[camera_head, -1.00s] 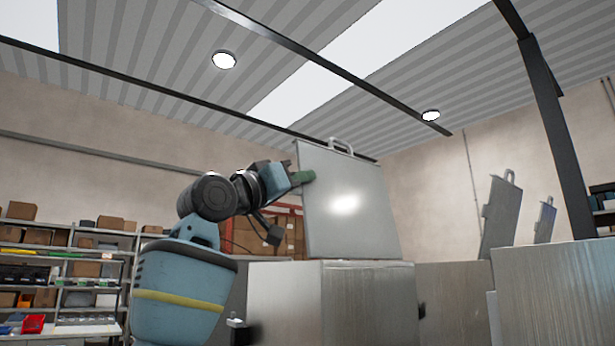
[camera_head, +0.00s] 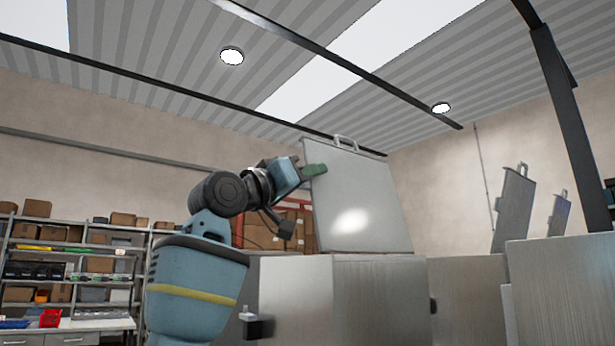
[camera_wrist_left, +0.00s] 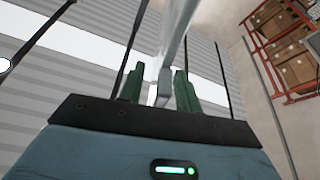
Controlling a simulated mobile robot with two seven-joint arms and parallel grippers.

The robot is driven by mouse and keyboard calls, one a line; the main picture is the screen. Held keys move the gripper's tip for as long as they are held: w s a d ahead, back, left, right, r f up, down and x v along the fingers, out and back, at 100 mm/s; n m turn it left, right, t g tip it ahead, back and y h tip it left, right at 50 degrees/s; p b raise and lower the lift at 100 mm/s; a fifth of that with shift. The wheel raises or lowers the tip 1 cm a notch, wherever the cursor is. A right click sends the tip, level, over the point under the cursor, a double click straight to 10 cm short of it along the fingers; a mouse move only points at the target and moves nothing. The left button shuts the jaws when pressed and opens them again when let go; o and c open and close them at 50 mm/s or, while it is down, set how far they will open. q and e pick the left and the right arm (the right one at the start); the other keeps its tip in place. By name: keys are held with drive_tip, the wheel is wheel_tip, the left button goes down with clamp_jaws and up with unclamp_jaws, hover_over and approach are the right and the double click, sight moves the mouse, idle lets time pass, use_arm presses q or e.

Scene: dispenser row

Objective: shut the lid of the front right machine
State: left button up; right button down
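A flat grey metal lid (camera_head: 362,195) with a handle (camera_head: 346,143) on its top edge stands open, nearly upright, on the nearest metal machine (camera_head: 380,295). My left gripper (camera_head: 315,170), with green fingers, is at the upper left edge of this lid. In the left wrist view the green fingers (camera_wrist_left: 159,90) stand either side of the lid's edge (camera_wrist_left: 164,85). A gap shows between the edge and the left finger, so the gripper looks open around it. Contact with the right finger is unclear. My right gripper is out of view.
Farther right, two more lids (camera_head: 513,210) (camera_head: 558,214) stand open behind another metal machine (camera_head: 565,290). A dark post (camera_head: 570,120) rises there. Shelves with boxes (camera_head: 75,265) are at the back left. Cartons on a red rack (camera_wrist_left: 285,55) show behind the lid.

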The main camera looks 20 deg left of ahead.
use_arm(q)
drive_tip(key=shift+s, duration=0.1)
drive_tip(key=v, duration=0.7)
drive_tip(key=shift+s+a, duration=0.2)
drive_tip(key=shift+s, duration=0.05)
drive_tip(key=shift+f, duration=0.1)
